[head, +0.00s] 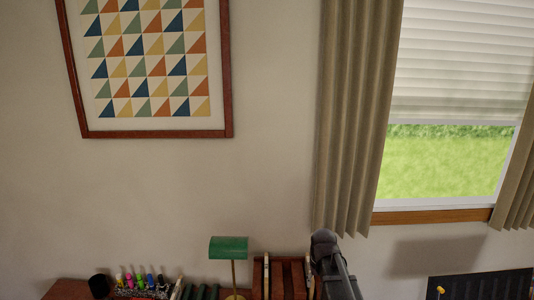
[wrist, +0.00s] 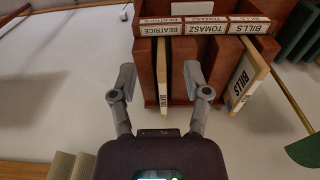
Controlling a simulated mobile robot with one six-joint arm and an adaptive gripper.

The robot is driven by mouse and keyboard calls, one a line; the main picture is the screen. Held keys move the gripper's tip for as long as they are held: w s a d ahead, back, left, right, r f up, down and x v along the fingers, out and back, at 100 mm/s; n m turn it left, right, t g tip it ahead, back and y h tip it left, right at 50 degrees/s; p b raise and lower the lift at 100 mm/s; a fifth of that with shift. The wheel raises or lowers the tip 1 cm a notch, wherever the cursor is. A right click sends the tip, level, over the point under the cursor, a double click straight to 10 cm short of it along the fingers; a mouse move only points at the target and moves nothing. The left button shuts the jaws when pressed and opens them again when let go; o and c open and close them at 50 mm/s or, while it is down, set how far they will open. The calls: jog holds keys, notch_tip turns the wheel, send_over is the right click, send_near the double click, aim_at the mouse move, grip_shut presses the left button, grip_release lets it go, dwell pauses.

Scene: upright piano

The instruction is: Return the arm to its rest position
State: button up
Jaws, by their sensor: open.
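My gripper (wrist: 160,78) is open and empty in the wrist view, its two grey fingers spread apart. It is in front of a reddish-brown wooden sorter (wrist: 180,12) labelled BEATRICE, TOMASZ and BILLS. Between and beyond the fingers, a thin pale item (wrist: 162,80) with small lettering stands in one slot. A wider pale item (wrist: 244,80) marked BILLS leans in the BILLS slot. In the head view, my dark arm rises at the bottom, just right of the sorter (head: 296,275); the fingers cannot be made out there.
A green-shaded lamp (head: 229,248) stands left of the sorter. Several coloured pens (head: 140,281) and a black object (head: 99,285) are farther left. A curtain (head: 355,110) and window are at right, a framed picture (head: 150,133) on the wall. A dark panel (head: 485,286) is at lower right.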

jog(key=s+f+b, duration=0.3)
jog(key=s+f, duration=0.1)
jog(key=s, duration=1)
jog(key=shift+s+g, duration=0.2)
jog(key=shift+g, duration=0.2)
